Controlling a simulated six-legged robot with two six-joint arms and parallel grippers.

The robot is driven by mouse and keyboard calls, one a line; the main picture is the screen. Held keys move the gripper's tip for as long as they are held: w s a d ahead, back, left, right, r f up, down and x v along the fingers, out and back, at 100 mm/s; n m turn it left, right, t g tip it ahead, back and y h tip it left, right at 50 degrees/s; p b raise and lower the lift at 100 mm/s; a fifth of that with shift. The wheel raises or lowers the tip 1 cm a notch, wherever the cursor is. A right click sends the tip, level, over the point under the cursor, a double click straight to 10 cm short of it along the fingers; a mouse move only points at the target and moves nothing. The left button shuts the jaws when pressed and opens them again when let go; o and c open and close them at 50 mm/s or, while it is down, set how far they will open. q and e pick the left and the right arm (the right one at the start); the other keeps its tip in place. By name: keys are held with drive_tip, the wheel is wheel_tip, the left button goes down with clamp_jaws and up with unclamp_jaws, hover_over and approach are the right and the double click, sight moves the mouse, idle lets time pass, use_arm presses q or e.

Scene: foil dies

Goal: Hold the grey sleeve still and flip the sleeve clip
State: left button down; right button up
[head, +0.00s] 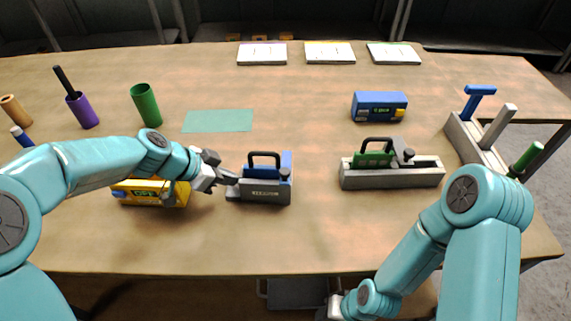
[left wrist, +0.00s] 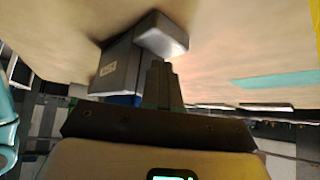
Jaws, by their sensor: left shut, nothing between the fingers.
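The grey sleeve (head: 264,195) stands on the table left of centre, with a blue block and a dark handle (head: 264,156) showing above it. A small grey block (head: 232,192) juts from its left end; it may be the sleeve clip. My left gripper (head: 228,178) is shut and empty beside that end; I cannot tell whether it touches. In the left wrist view, my shut fingers (left wrist: 161,75) point at the light grey block (left wrist: 163,38) beside the labelled sleeve (left wrist: 113,68). My right gripper (head: 334,306) is low at the front, below the table edge, its fingers unclear.
A grey rack (head: 478,138) is at right. A teal mat (head: 218,121) lies behind; the table between sleeve and green tool is clear.

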use_arm(q)
drive_tip(key=shift+f+b, duration=0.7)
drive_tip(key=shift+b, duration=0.2)
use_arm(e)
drive_tip(key=shift+f, duration=0.95)
use_arm(q)
drive_tip(key=shift+s+f, duration=0.15)
drive_tip(key=shift+f, duration=0.05)
idle(0.7)
use_arm(e)
clamp_jaws()
use_arm(q)
drive_tip(key=shift+d, duration=0.1)
idle(1.4)
